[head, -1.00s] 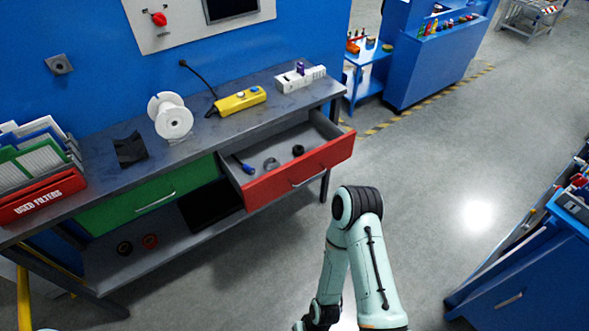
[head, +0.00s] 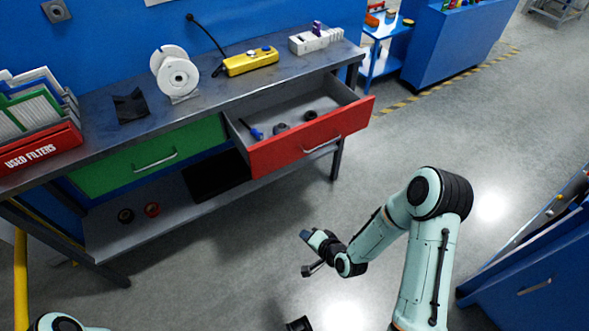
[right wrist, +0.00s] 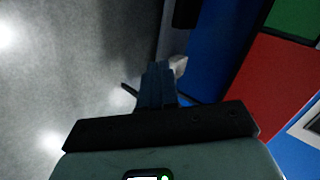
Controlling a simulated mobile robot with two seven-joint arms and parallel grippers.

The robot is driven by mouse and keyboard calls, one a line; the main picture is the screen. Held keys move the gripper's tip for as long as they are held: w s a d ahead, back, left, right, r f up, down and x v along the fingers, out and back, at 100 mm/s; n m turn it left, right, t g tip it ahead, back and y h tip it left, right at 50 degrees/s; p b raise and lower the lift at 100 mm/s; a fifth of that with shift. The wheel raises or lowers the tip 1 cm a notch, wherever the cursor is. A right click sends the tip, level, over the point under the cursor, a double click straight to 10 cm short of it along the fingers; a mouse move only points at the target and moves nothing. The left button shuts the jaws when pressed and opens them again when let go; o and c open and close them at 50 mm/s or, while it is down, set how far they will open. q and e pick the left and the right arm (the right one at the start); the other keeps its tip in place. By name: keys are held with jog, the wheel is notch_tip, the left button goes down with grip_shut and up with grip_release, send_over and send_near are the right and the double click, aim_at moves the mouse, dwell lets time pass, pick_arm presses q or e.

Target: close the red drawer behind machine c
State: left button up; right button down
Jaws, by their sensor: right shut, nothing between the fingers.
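The red drawer (head: 300,150) hangs open at the right end of the grey workbench, pulled well out, with a silver handle on its front. Inside lie a small blue-handled tool (head: 252,130) and several dark round parts (head: 281,128). My right gripper (head: 305,235) is below and in front of the drawer, apart from it. In the right wrist view its fingers (right wrist: 157,85) are together and hold nothing. A red surface shows to the right there; I cannot tell if it is the drawer front.
A green drawer (head: 150,157) is shut, left of the red one. The bench top (head: 215,90) carries a white spool (head: 178,75), a yellow control box (head: 250,62) and a used-filters bin (head: 40,148). A blue cabinet (head: 535,270) stands at right. Floor before the bench is clear.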

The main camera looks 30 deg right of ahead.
jog(key=w+d+r+m+t+h+b, duration=0.1)
jog(key=w+d+r+m+t+b, duration=0.25)
jog(key=w+d+r+t, duration=0.2)
jog(key=t+b, duration=0.3)
send_near(288, 152)
jog(key=shift+m+g+y, duration=0.25)
jog(key=shift+m+y, duration=0.05)
jog(key=shift+m, duration=0.25)
jog(key=w+b, duration=0.1)
jog(key=w, duration=0.1)
jog(key=w+b, duration=0.1)
jog(key=w, duration=0.2)
jog(key=shift+w+a+r, duration=0.15)
jog(key=shift+w+r, duration=0.1)
jog(key=shift+w, duration=0.05)
pick_arm(q)
jog(key=w+a+f+t+y, duration=0.1)
jog(key=w+a+f, duration=0.3)
jog(key=w+f, duration=0.4)
jog(key=shift+w+f+n+t, duration=0.35)
jog(key=shift+f+t, duration=0.45)
jog(key=shift+f, duration=0.8)
pick_arm(e)
jog(key=shift+w+r, duration=0.1)
jog(key=shift+w, duration=0.55)
pick_arm(q)
jog(key=shift+s+f, duration=0.1)
pick_arm(e)
jog(key=shift+w, duration=0.1)
